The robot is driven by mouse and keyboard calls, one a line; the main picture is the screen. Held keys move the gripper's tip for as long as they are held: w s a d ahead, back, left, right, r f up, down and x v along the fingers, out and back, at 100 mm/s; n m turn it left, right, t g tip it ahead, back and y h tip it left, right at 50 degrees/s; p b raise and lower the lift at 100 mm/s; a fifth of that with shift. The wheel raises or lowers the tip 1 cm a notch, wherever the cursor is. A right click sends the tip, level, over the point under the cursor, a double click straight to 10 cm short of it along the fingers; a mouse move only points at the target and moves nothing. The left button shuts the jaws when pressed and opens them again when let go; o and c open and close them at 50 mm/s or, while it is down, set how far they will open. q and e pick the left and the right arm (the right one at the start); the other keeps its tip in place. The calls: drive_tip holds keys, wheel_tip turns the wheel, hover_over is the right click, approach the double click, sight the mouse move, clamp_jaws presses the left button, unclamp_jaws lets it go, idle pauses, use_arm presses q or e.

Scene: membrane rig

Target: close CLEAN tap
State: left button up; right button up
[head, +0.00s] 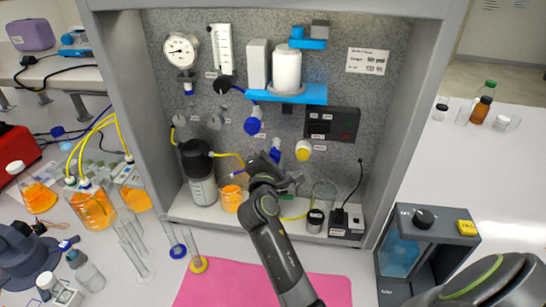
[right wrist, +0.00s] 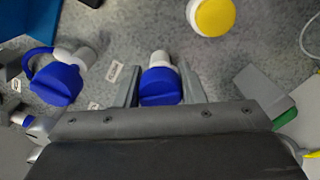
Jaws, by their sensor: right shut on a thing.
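A blue-handled tap (head: 275,151) with a white body sticks out of the grey speckled panel, right at my right gripper (head: 263,172). In the right wrist view the blue handle (right wrist: 160,87) sits between the two grey fingers of the right gripper (right wrist: 160,92), which is shut on it. A second blue-handled tap (head: 253,122) is to its upper left; it also shows in the right wrist view (right wrist: 57,82). The small labels by the taps are too small to read, so I cannot tell which is marked CLEAN. My left gripper is out of view.
A yellow-capped fitting (head: 303,151) is close to the right of the gripper. A dark container (head: 199,178) and an orange-filled beaker (head: 231,197) stand on the rig's ledge to the left. A black control box (head: 332,124) is above right. A pink mat (head: 215,285) lies in front.

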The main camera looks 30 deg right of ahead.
drive_tip(key=m+b, duration=0.2)
drive_tip(key=m, duration=0.2)
drive_tip(key=shift+f+m, duration=0.1)
drive_tip(key=shift+m, duration=0.2)
drive_tip(key=shift+m+b, duration=1.2)
drive_tip(key=shift+m, duration=1.1)
drive_tip(key=o, duration=1)
